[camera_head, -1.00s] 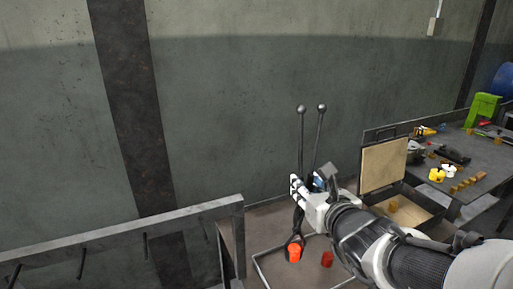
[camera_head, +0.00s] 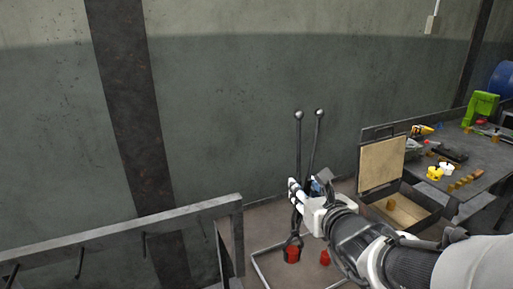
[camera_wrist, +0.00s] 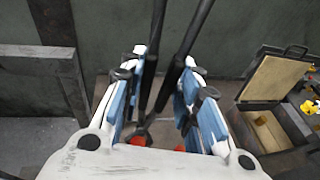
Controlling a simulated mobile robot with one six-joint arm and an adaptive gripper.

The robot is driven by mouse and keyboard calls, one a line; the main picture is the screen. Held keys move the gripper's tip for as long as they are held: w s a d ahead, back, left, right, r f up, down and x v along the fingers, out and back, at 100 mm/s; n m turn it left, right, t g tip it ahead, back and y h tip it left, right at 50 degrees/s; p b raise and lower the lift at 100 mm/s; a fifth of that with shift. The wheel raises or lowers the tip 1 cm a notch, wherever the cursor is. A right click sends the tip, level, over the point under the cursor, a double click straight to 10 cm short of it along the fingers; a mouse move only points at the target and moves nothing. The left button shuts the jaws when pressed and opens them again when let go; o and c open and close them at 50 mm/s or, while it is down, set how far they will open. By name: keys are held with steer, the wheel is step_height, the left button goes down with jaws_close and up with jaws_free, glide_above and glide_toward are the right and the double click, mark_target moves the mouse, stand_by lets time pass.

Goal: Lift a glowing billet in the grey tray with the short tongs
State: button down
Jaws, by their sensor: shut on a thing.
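My gripper (camera_head: 300,192) is shut on the short tongs (camera_head: 297,150), which stand nearly upright with two ball-ended handles pointing up. In the wrist view both dark handles (camera_wrist: 184,60) run between my gripper's blue-padded fingers (camera_wrist: 163,85). The tongs' jaws reach down around a red billet (camera_head: 292,256). I cannot tell whether they grip it or whether it is off the floor of the grey tray (camera_head: 262,272). A second, darker red billet (camera_head: 325,258) stands just to the right, apart from the tongs. In the wrist view the billets are mostly hidden.
A dark box (camera_head: 437,215) with its pale lid raised (camera_head: 382,166) stands to the right. A workbench (camera_head: 490,160) with several small parts is beyond it. A metal rail (camera_head: 120,225) runs at the left. The wall (camera_head: 240,90) is close behind.

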steer(key=shift+f, duration=0.65)
stand_by(0.6)
steer(key=c, duration=1.6)
jaws_free()
steer(key=shift+o, duration=1.4)
steer(key=shift+o, duration=0.4)
steer(key=shift+o, duration=0.4)
steer(key=shift+r, duration=0.1)
step_height(320, 180, up, 8)
steer(key=p, duration=0.6)
steer(key=shift+r, duration=0.15)
steer(key=shift+o, duration=0.2)
